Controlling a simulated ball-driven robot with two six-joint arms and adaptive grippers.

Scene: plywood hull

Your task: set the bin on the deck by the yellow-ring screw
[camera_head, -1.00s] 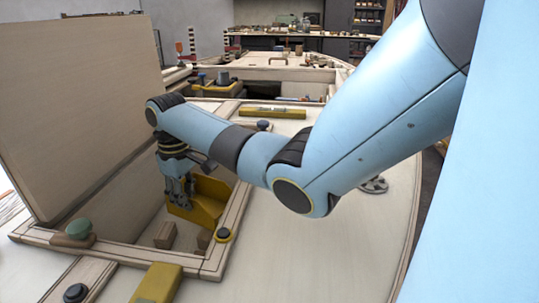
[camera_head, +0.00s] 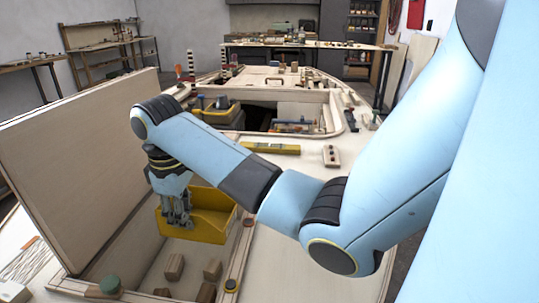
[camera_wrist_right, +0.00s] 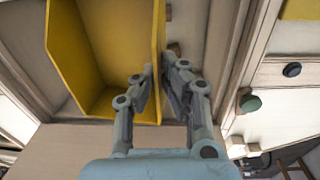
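The yellow bin (camera_head: 212,205) hangs over the open hatch in the head view. My right gripper (camera_head: 177,221) points down and is shut on one bin wall; the right wrist view shows the fingers (camera_wrist_right: 163,75) on either side of the wall of the bin (camera_wrist_right: 92,60), which looks empty from here. A dark screw with a thin yellow ring (camera_head: 231,286) sits on the hatch rim at the near right corner, below and right of the bin. My left gripper is not in view.
The raised hatch lid (camera_head: 75,165) stands left of the bin. Several wooden blocks (camera_head: 174,267) lie inside the hatch. A green knob (camera_head: 110,286) and an orange-ringed screw (camera_head: 248,222) sit on the rim. Pale deck right of the hatch (camera_head: 290,270) is clear beneath my arm.

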